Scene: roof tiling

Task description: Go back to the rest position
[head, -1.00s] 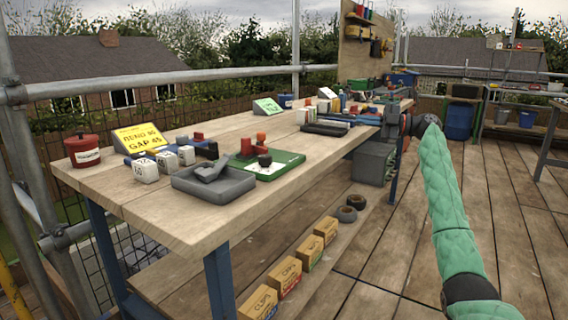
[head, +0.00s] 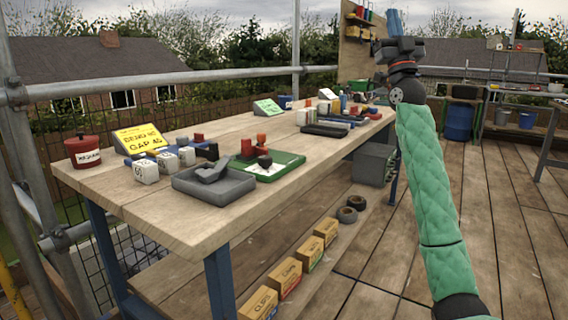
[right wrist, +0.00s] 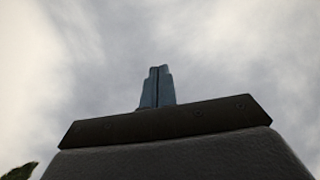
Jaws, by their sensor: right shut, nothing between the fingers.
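My right arm, in a green padded sleeve, rises at the right of the head view. My right gripper (head: 394,22) is above the far right end of the workbench (head: 180,215), pointing up, with its blue fingers in front of the trees and sky. In the right wrist view the two fingers (right wrist: 157,87) are together against cloudy sky, with nothing between them. My left gripper is not in view.
The bench holds a grey tray (head: 213,196), a green board (head: 285,165), a red tin (head: 84,153), white blocks and small tools. Yellow boxes (head: 286,276) line the shelf below. The plank floor (head: 500,220) on the right is clear.

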